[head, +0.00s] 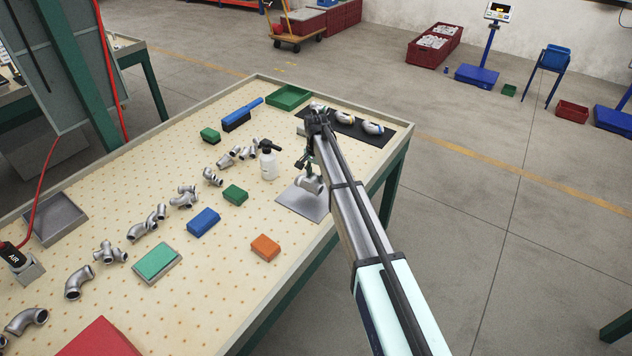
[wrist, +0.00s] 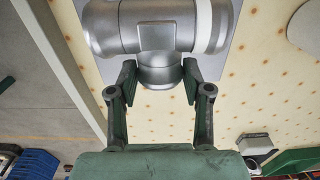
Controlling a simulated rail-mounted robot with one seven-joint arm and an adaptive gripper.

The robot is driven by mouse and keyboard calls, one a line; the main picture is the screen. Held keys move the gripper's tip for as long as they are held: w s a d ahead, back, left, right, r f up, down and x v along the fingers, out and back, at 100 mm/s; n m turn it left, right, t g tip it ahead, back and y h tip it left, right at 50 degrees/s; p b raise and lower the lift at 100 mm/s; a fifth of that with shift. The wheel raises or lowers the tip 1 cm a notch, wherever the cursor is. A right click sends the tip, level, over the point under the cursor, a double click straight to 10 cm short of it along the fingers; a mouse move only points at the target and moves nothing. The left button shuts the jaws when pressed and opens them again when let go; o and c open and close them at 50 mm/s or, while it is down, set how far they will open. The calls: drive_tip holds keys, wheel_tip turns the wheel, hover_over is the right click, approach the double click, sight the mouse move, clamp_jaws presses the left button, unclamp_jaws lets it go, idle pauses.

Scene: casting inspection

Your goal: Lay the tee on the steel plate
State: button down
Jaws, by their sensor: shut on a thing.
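The tee (head: 313,184) is a silver-grey pipe fitting. In the wrist view the tee (wrist: 150,38) fills the top of the picture, with a pale band near its right end. My gripper (wrist: 160,82) is shut on its lower branch, one finger on each side. In the head view my gripper (head: 304,164) is partly hidden by my arm. The steel plate (head: 300,204) is a flat grey square near the table's right edge. The tee is over the plate, which also shows behind it in the wrist view (wrist: 213,66). I cannot tell whether they touch.
A white bottle (head: 268,164) stands just left of the plate. A black mat (head: 374,141) with several fittings lies behind it. A green block (head: 235,194), a blue block (head: 203,222) and an orange block (head: 265,247) lie nearby. Several fittings line the table's left side.

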sight(316, 182)
drive_tip(key=shift+f+p, duration=0.55)
drive_tip(key=shift+f, duration=1.25)
drive_tip(key=shift+f, duration=0.15)
drive_tip(key=shift+c, duration=2.4)
unclamp_jaws()
wheel_tip(316, 182, up, 12)
drive_tip(key=b, duration=0.4)
